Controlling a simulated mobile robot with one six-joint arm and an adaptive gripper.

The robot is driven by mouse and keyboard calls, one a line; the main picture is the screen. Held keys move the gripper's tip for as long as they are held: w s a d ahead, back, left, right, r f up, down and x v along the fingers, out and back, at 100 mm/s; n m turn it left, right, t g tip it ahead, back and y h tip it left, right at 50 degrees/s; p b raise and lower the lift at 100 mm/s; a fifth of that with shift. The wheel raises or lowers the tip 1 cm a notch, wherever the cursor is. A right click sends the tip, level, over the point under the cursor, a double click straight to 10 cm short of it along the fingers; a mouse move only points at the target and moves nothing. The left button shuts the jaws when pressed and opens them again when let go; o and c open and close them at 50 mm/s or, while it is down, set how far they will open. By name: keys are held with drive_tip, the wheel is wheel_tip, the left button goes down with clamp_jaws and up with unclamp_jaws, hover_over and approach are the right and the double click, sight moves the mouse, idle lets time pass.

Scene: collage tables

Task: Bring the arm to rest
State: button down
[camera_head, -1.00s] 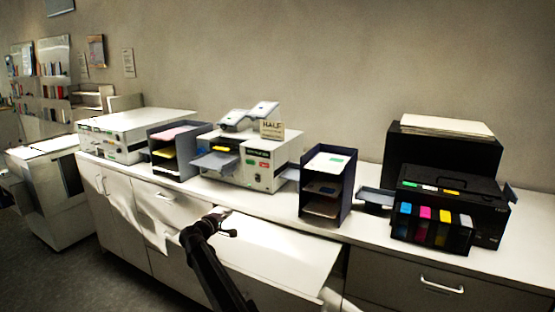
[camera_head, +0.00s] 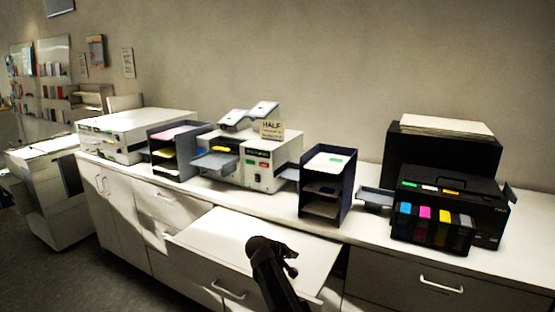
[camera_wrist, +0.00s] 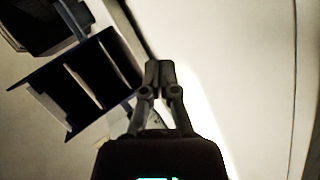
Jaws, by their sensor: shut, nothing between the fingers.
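My gripper (camera_wrist: 159,72) is shut and empty in the wrist view, its two dark fingertips together. In the head view my dark arm reaches up from the bottom edge, and its end is in front of a white pulled-out drawer or board (camera_head: 205,238) below the counter. The fingers are hard to make out there. In the wrist view a dark paper organiser lies to the left of the fingers and a pale flat surface to the right. The fingertips hold nothing.
On the counter (camera_head: 385,228) stand a dark paper organiser (camera_head: 327,188), a white printer (camera_head: 262,168), another organiser (camera_head: 176,152) and a black printer with coloured ink cartridges (camera_head: 436,227). A white machine (camera_head: 140,124) stands at the far left. The pulled-out surface juts into the front space.

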drive_tip(key=s+d+f+m+g+y, duration=0.2)
drive_tip(key=s+d+f+y, duration=0.15)
drive_tip(key=s, duration=0.55)
drive_tip(key=s+d+f+m+g+y, duration=0.2)
drive_tip(key=s+d+g, duration=0.15)
drive_tip(key=s, duration=0.45)
drive_tip(key=s+d+f+m+g+y, duration=0.25)
drive_tip(key=s+d, duration=0.25)
drive_tip(key=s, duration=0.4)
drive_tip(key=shift+n+t, duration=0.35)
drive_tip(key=shift+t, duration=0.05)
drive_tip(key=f+b, duration=0.3)
drive_tip(key=b, duration=0.1)
drive_tip(key=f+b, duration=0.2)
drive_tip(key=shift+w+a+f, duration=0.2)
drive_tip(key=shift+a+f, duration=0.05)
drive_tip(key=shift+f, duration=0.1)
